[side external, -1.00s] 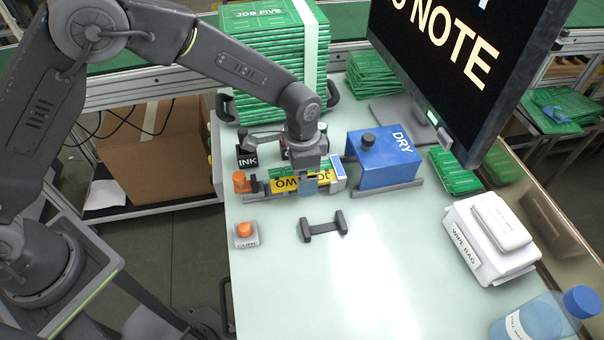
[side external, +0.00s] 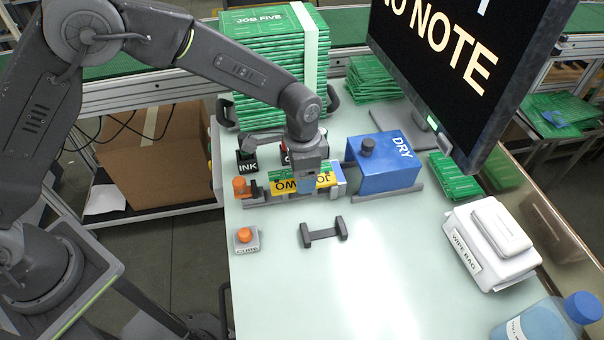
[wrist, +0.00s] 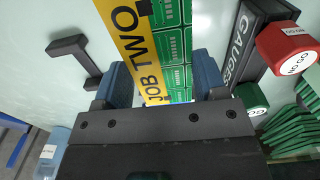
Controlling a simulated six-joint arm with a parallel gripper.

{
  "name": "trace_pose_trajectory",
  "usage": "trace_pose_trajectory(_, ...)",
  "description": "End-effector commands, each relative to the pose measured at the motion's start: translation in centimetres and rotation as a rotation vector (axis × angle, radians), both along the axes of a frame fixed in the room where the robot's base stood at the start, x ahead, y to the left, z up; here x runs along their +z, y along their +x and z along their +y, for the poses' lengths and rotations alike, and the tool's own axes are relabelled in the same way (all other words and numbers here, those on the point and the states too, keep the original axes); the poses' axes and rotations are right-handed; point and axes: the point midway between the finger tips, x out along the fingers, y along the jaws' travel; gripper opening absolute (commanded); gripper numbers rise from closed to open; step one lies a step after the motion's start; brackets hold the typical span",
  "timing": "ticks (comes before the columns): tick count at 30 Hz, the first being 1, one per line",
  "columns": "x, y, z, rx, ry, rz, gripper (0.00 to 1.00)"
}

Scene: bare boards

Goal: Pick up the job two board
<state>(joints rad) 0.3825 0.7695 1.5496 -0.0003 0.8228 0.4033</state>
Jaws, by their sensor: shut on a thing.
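The job two board is a green circuit panel with a yellow strip lettered JOB TWO. In the wrist view the board (wrist: 136,35) runs between the two blue fingertips of my gripper (wrist: 162,88). I cannot tell whether the board's underside touches the fixture.
The DRY box (side external: 386,163) stands close right of the board. An orange knob (side external: 240,186) is at its left end. The INK pot (side external: 246,162) and GAUGES block (wrist: 243,42) are behind. A grey bracket (side external: 323,233) and CURE button (side external: 245,238) lie in front. The front table is mostly clear.

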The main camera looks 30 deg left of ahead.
Motion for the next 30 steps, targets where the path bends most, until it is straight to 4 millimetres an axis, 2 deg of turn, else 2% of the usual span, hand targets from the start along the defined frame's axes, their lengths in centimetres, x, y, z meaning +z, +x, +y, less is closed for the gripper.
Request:
trace_pose_trajectory(5, 3.1, 0.1, -0.1, 0.000, -0.003, -0.007, 0.41)
trace_pose_trajectory(15, 7.6, -0.4, 7.5, 0.005, -0.001, -0.004, 0.41)
trace_pose_trajectory(22, 9.5, -0.6, 10.7, 0.003, -0.001, -0.002, 0.41)
trace_pose_trajectory(26, 9.7, -0.7, 10.4, -0.002, 0.000, 0.000, 0.41)
trace_pose_trajectory(29, 9.5, -1.0, 8.2, -0.008, 0.000, 0.000, 0.41)
trace_pose_trajectory(30, 9.3, -1.1, 6.8, -0.010, 0.000, 0.001, 0.41)
